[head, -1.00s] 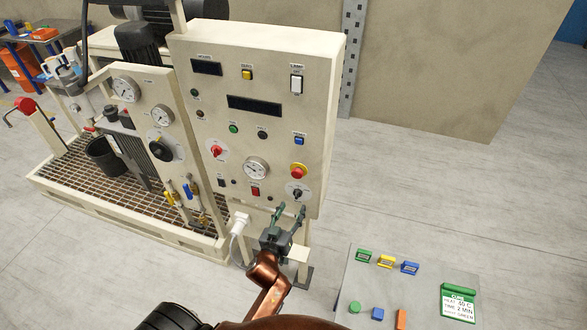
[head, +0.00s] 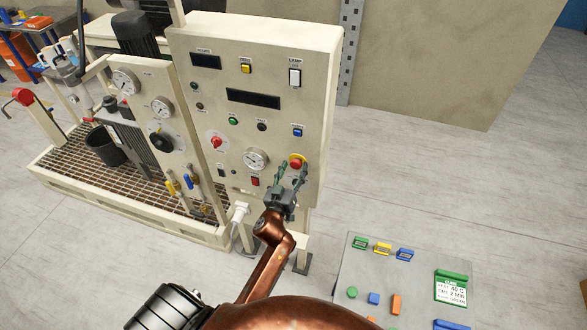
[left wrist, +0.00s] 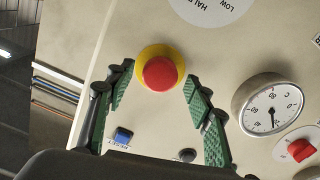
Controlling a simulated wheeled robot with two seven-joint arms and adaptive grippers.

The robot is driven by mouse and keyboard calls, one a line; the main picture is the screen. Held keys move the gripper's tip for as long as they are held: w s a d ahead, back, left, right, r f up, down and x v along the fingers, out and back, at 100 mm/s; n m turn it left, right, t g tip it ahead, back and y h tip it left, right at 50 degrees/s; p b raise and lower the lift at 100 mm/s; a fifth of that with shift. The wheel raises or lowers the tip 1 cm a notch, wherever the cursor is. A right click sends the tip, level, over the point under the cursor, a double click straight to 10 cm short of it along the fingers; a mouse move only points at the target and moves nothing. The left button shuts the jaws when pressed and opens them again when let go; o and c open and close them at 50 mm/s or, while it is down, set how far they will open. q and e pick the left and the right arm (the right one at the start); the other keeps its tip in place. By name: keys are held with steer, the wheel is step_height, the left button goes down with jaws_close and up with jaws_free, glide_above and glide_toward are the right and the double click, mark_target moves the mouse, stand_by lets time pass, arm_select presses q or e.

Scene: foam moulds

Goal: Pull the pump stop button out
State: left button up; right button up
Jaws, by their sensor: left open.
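The pump stop button is a red mushroom head on a yellow collar (head: 297,161), low on the right of the cream control panel (head: 310,60). In the left wrist view the button (left wrist: 160,73) shows whole between my fingertips. My left gripper (head: 292,168), with green-padded fingers, is open in front of the panel, just below the button in the head view. One finger is on each side of the button in the left wrist view (left wrist: 157,80), with gaps to it. I cannot tell how far the tips are from the panel. My right gripper is not in view.
A selector dial (left wrist: 210,6) shows in the left wrist view. A grey table (head: 345,270) with coloured blocks stands at the lower right.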

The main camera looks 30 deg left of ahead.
arm_select(q)
steer(key=c, duration=1.3)
steer(key=shift+v, duration=0.8)
steer(key=o, duration=1.3)
steer(key=shift+s, duration=0.15)
steer(key=v, duration=0.7)
steer(key=shift+s, duration=0.2)
